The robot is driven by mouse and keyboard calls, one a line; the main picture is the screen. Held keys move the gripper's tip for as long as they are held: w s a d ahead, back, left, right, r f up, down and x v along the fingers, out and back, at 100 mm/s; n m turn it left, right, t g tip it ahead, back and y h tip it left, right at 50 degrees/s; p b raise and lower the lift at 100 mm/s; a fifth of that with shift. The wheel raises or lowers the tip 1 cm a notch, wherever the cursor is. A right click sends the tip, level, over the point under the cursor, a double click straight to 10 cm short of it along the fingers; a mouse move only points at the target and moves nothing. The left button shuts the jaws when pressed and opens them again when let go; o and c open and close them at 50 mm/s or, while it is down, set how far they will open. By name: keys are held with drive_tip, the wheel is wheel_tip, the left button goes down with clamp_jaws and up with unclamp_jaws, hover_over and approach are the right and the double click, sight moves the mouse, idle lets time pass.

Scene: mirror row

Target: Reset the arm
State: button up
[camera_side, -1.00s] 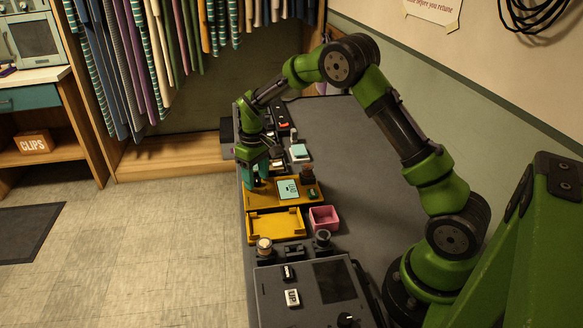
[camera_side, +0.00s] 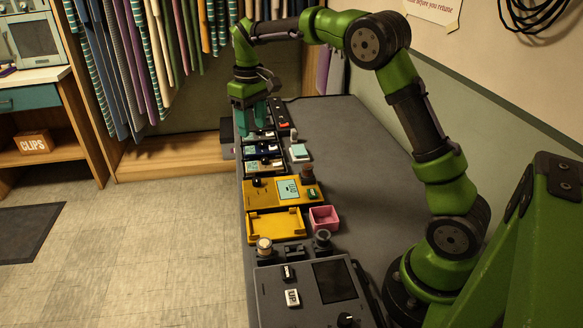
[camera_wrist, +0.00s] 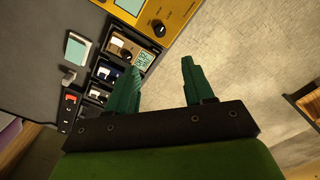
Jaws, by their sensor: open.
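My gripper (camera_side: 252,118) is raised at the far end of the dark grey table (camera_side: 345,160), above the far end of a row of devices. In the wrist view my gripper (camera_wrist: 160,85) shows two green fingers spread apart with nothing between them; pale floor shows in the gap. My green arm (camera_side: 410,100) is bent up and reaches over the table from the right. Behind the yellow unit with a pale screen (camera_side: 288,190), several small devices in black holders (camera_side: 262,152) stand in a row. The fingers partly hide the farthest ones.
A yellow tray (camera_side: 274,224), pink box (camera_side: 324,218) and grey control panel (camera_side: 311,292) line the near left of the table. A red switch (camera_side: 283,125) and a pale block (camera_side: 299,152) stand at the back. The table's right side is clear. Hanging clothes (camera_side: 130,60) are behind.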

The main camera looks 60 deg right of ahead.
drive_tip(key=shift+r, duration=0.4)
drive_tip(key=s+a+r+m+t+y, duration=0.1)
drive_tip(key=s+a, duration=0.4)
drive_tip(key=s, duration=0.7)
drive_tip(key=s+a+r+m+t+y, duration=0.1)
drive_tip(key=s+a+t, duration=0.4)
drive_tip(key=s, duration=0.8)
wheel_tip(320, 180, up, 2)
drive_tip(key=shift+s+a+r+m+t, duration=0.1)
drive_tip(key=shift+s+a+m+t, duration=0.1)
drive_tip(key=shift+m+t, duration=0.55)
